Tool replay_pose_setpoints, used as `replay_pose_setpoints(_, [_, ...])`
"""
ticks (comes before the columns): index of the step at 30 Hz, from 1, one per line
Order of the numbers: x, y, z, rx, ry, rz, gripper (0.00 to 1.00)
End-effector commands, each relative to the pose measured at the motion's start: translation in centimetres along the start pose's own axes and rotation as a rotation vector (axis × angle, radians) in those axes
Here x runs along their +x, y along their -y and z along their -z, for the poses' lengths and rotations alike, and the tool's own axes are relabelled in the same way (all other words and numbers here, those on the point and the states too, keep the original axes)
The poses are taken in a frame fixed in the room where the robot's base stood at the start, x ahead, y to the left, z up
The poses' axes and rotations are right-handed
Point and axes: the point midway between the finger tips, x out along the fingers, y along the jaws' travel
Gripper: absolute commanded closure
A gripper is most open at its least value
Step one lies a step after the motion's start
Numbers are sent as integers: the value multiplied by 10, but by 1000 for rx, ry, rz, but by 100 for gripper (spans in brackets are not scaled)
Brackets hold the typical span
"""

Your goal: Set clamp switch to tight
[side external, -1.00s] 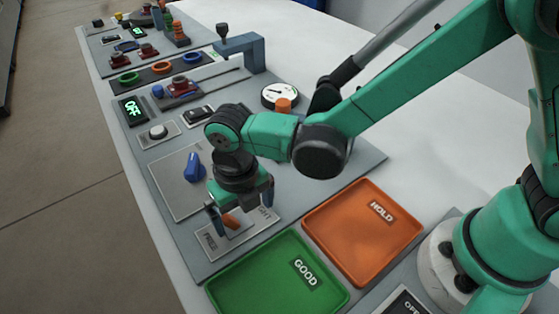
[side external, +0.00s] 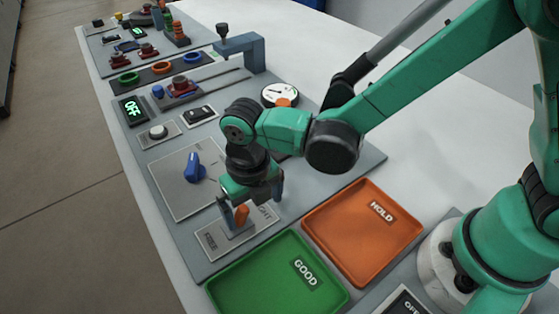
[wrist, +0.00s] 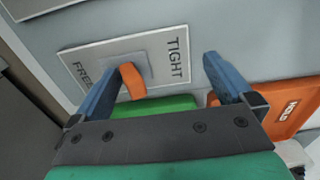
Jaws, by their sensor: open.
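The clamp switch is an orange lever (side external: 241,214) on a pale plate (side external: 212,240) with FREE at its left end and TIGHT at its right. In the wrist view the lever (wrist: 132,82) stands out from a small grey base, nearer FREE than the TIGHT label. My gripper (side external: 250,212) is open and low over the plate. In the wrist view its blue fingers (wrist: 166,68) are wide apart. The left finger is close beside the lever on the FREE side; I cannot tell whether they touch. The right finger is well clear, past TIGHT.
A green GOOD tray (side external: 260,290) and an orange HOLD tray (side external: 345,240) lie in front and to the right. A blue knob (side external: 194,168) stands behind the plate. Farther back are an OFF display (side external: 132,109), a gauge (side external: 280,94) and more controls.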

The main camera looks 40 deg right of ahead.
Motion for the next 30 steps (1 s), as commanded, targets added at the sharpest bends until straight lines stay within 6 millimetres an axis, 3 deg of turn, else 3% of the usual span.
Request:
replay_pose_setpoints(17, [-1,-6,0,1,0,1,0])
replay_pose_setpoints(30, [-44,-6,0,1,0,1,0])
